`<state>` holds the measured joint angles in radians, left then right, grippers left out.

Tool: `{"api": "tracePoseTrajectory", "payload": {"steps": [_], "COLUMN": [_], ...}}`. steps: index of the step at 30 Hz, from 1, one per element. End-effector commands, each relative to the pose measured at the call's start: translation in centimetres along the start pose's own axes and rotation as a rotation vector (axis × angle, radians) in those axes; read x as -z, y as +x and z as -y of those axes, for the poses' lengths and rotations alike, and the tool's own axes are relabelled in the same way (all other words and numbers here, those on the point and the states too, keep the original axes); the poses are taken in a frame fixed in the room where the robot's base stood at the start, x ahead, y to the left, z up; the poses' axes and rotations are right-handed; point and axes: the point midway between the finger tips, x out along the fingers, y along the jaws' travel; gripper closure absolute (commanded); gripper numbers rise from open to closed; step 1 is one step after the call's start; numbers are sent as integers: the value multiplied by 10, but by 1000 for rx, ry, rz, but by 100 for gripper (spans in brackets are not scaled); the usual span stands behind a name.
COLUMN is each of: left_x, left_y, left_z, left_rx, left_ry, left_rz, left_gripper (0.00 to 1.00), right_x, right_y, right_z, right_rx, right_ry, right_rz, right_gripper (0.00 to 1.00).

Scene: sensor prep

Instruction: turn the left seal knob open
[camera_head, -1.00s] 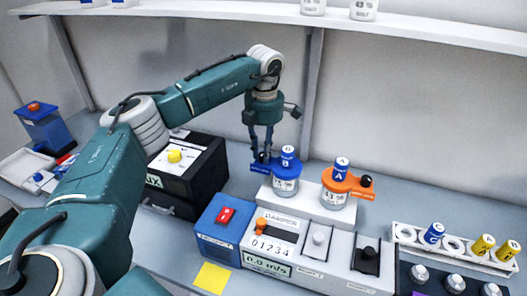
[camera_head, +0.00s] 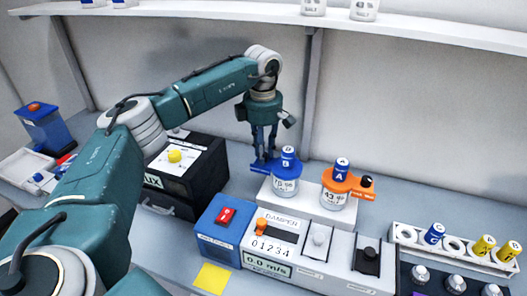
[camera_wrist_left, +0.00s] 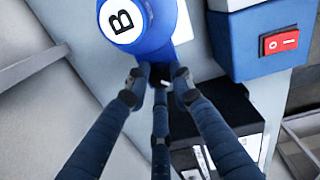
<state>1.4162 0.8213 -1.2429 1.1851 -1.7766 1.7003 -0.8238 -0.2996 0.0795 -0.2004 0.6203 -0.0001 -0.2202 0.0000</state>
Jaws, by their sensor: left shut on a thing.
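The left seal knob is a blue collar with a side arm (camera_head: 259,168) around the left jar (camera_head: 285,186); its arm points left. My left gripper (camera_head: 265,157) points down at the end of this arm. In the left wrist view my fingers (camera_wrist_left: 160,78) are closed around the arm's dark end, which they mostly hide. My right gripper is not in view.
An orange collar (camera_head: 348,184) with a black-knobbed arm pointing right sits on the second jar, close by. Both jars stand on a white block (camera_head: 312,205) behind the damper console (camera_head: 300,262). A black box (camera_head: 185,165) stands to the left.

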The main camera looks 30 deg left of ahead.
Motion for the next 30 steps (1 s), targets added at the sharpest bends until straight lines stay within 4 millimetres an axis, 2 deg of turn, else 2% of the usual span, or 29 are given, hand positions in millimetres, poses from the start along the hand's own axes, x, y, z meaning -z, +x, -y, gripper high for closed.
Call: {"api": "tracePoseTrajectory", "payload": {"steps": [11, 12, 14, 15, 24, 26, 30], "left_x": [1, 1, 1, 0, 0, 0, 0], "left_y": [-2, -2, -2, -2, -3, -7, -29], "left_z": [-2, -2, -2, -2, -1, -1, -1], "left_rx": [-6, -6, -6, -5, -3, -3, -5], "left_ry": [1, 1, 1, 1, 2, 2, 2], "left_rz": [1, 1, 1, 1, 1, 1, 3], "left_gripper": [100, 74, 62, 59, 59, 59, 59], "right_x": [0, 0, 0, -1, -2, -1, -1], "right_y": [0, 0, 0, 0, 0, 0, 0], "right_z": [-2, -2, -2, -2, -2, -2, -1], "right_rx": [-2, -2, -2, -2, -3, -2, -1], "right_ry": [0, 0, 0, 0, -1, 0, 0], "right_rz": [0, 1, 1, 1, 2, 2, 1], "right_gripper": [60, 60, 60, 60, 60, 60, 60]}}
